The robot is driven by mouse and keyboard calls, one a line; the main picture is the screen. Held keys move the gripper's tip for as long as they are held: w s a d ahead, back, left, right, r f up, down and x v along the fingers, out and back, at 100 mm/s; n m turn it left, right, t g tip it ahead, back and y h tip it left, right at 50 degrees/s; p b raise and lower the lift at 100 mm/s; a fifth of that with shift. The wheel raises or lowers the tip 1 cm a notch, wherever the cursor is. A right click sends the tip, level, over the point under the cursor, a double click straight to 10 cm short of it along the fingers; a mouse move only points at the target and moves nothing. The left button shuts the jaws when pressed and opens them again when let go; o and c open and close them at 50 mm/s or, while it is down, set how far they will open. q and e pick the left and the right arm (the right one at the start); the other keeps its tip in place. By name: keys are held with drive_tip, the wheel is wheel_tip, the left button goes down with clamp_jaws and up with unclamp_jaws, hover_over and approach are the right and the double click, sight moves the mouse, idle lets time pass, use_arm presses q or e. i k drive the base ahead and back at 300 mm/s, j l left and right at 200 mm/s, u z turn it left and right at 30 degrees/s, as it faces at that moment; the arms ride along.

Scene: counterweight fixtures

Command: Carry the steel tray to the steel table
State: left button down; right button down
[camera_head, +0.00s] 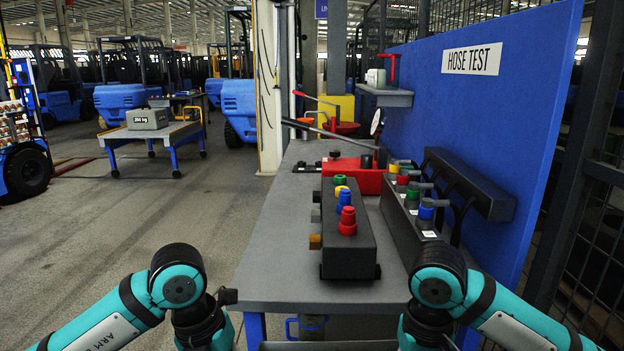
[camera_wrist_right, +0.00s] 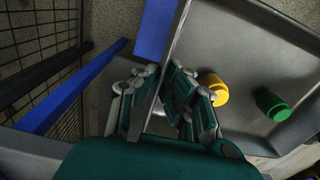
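The steel tray (camera_wrist_right: 240,45) fills the right of the right wrist view, with a yellow cap (camera_wrist_right: 213,90) and a green cap (camera_wrist_right: 272,104) in it. My right gripper (camera_wrist_right: 163,78) has its fingers on both sides of the tray's wall and looks closed on it. In the head view only a grey strip of what looks like the tray (camera_head: 330,346) shows at the bottom edge, between my arms. My left gripper is below the head view's frame; only its wrist shows. A grey-topped table with blue legs (camera_head: 240,270) stands just ahead.
The table carries a black block with coloured fittings (camera_head: 348,262), a valve rack (camera_head: 410,215) and a red device (camera_head: 350,172). A blue HOSE TEST panel (camera_head: 490,120) borders its right. A cart (camera_head: 185,130) with a grey weight (camera_head: 147,119) stands at far left. The left floor is open.

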sight(326, 150)
drive_tip(key=u, duration=2.5)
drive_tip(key=i+j+u, duration=0.15)
drive_tip(key=u, duration=0.3)
drive_tip(key=i+u, duration=0.2)
drive_tip(key=u, duration=0.25)
drive_tip(key=i+l+z, duration=0.1)
drive_tip(key=i+z, duration=0.15)
drive_tip(key=z, duration=0.25)
drive_tip(key=i+z, duration=0.3)
drive_tip(key=z, duration=0.2)
drive_tip(key=i+j+z, duration=0.15)
drive_tip(key=z, duration=0.35)
drive_tip(key=i+l+z, duration=0.2)
drive_tip(key=i+z, duration=1.15)
drive_tip(key=i+j+z, duration=0.2)
drive_tip(key=i, duration=1.1)
drive_tip(key=i+l+z, duration=0.1)
drive_tip(key=i+z, duration=0.15)
drive_tip(key=i, duration=1.2)
drive_tip(key=i+u, duration=0.3)
drive_tip(key=i, duration=0.4)
drive_tip(key=i+l+u, duration=0.1)
drive_tip(key=i+u, duration=0.2)
drive_tip(key=i, duration=0.4)
